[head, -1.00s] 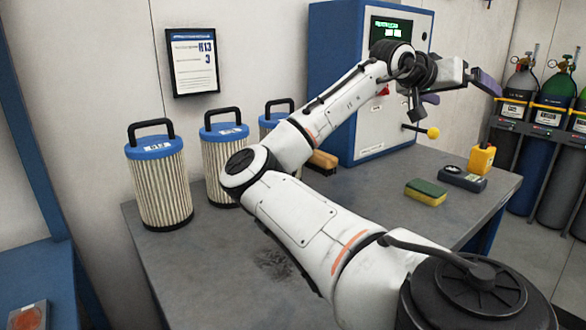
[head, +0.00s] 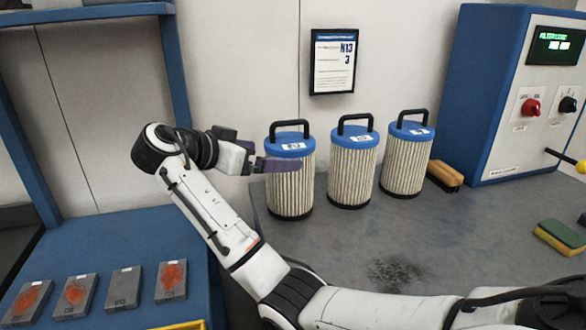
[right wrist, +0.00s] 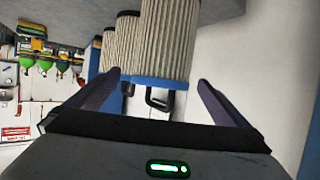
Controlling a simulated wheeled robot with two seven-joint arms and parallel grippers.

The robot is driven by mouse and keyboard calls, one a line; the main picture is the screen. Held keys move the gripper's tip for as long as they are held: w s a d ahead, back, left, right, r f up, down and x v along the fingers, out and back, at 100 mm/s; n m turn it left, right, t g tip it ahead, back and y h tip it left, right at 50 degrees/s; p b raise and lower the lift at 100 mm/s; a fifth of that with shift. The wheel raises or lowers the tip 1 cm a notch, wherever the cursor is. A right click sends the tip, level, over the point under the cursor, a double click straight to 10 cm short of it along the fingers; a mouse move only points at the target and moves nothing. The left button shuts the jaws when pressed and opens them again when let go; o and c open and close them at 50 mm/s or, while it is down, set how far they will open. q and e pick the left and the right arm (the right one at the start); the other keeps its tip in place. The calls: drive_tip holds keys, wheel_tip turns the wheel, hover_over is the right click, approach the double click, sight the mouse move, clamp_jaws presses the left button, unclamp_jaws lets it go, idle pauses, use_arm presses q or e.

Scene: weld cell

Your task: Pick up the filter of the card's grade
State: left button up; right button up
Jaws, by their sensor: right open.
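Three pleated filters with blue caps and black loop handles stand in a row on the grey bench: the left (head: 292,192), middle (head: 352,175) and right filter (head: 406,165). Their cap labels are too small to read. In the right wrist view, upside down, the nearest filter (right wrist: 168,40) shows beyond and between the open fingers (right wrist: 158,92). My left gripper is not visible.
A blue cabinet (head: 490,110) with knobs stands at the right. A brush (head: 445,174) lies beside the right filter, and a sponge (head: 560,236) lies farther right. A blue table (head: 130,235) at the left holds several grey plates with orange patches.

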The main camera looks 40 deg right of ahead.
drive_tip(key=f+p+x, duration=0.1)
drive_tip(key=p+x, duration=0.1)
drive_tip(key=x, duration=0.8)
drive_tip(key=shift+a+f+p, duration=0.2)
drive_tip(key=shift+a+p, duration=0.1)
drive_tip(key=shift+w+a, duration=0.1)
drive_tip(key=shift+w, duration=0.1)
drive_tip(key=c, duration=1.5)
drive_tip(key=shift+r, duration=0.25)
